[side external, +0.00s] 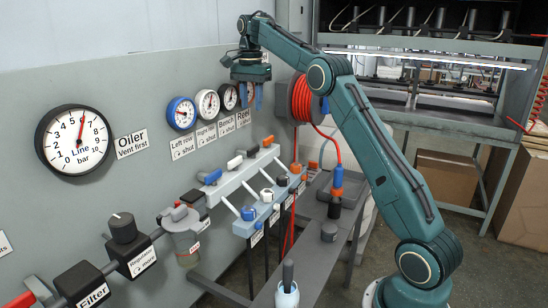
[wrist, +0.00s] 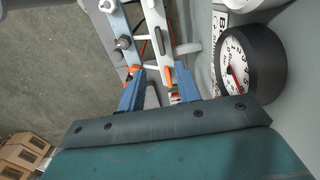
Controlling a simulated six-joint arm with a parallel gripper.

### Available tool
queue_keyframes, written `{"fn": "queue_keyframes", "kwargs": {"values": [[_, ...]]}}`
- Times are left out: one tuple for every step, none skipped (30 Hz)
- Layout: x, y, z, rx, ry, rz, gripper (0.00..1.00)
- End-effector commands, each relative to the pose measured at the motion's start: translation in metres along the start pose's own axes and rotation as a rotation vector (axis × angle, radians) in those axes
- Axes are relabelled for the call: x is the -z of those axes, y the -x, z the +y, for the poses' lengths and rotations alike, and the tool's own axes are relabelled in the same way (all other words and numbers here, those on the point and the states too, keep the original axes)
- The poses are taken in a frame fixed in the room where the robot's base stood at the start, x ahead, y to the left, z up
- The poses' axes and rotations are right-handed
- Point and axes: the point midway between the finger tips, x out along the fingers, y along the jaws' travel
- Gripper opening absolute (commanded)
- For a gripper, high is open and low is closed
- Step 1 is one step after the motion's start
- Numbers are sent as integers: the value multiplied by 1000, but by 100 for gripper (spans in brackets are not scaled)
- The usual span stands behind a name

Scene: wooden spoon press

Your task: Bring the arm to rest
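My teal gripper (side external: 249,98) is raised near the wall, in front of the small gauges, with its blue fingers pointing down. In the wrist view the two blue fingers (wrist: 157,76) stand apart with a gap between them, and I see nothing held. The gripper is above the valve manifold (side external: 262,207), clear of it. The manifold's bars also show beyond the fingers in the wrist view (wrist: 155,22). My upper arm reaches up and left from the base at the lower right.
A large line gauge (side external: 76,139) and several small gauges, such as the blue-rimmed one (side external: 182,114), are on the wall. A red hose reel (side external: 302,98) hangs just right of my gripper. A grey bench (side external: 318,275) stands below. Cardboard boxes (side external: 447,175) are at the right.

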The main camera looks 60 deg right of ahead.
Motion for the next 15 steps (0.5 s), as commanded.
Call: {"fn": "queue_keyframes", "kwargs": {"values": [[-4,3,1,4,13,2,34],[-6,5,2,7,22,3,34],[-9,8,3,12,37,6,34],[-12,10,4,16,52,8,34],[-16,13,6,21,67,10,34],[-21,17,8,26,90,13,34],[-25,20,10,32,110,16,34],[-30,23,12,37,129,19,34],[-36,27,16,45,158,23,34],[-41,30,18,52,182,27,34],[-47,34,22,58,206,31,34],[-54,38,26,67,238,36,34],[-59,40,30,73,261,39,34],[-64,43,33,80,287,44,34],[-71,46,38,87,320,49,34]]}}
